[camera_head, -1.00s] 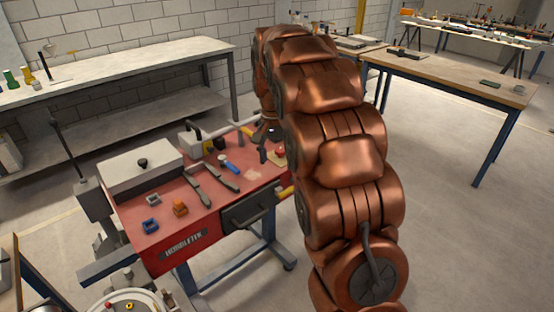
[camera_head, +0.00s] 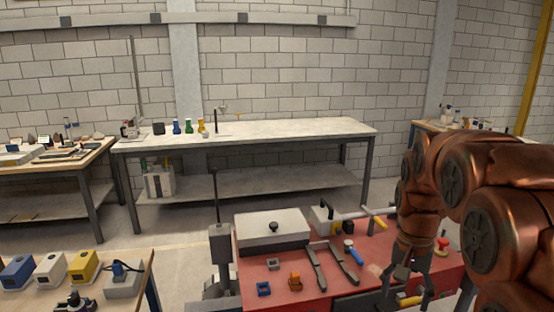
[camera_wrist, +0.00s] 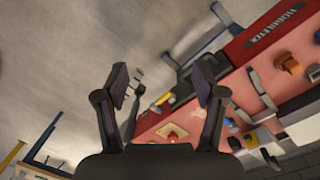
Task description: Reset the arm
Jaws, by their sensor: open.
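My copper arm comes in from the right of the head view and bends down over the red-topped bench (camera_head: 300,300). The bench (camera_wrist: 258,90) lies beyond the fingers, mostly to the right, and bare floor shows at upper left.
The bench carries a grey-white box (camera_head: 272,232), two dark bars (camera_head: 330,265), a blue block (camera_head: 264,289) and an orange block (camera_head: 295,281). A long pale table (camera_head: 260,133) stands along the wall. Another table (camera_head: 140,275) at lower left holds coloured devices.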

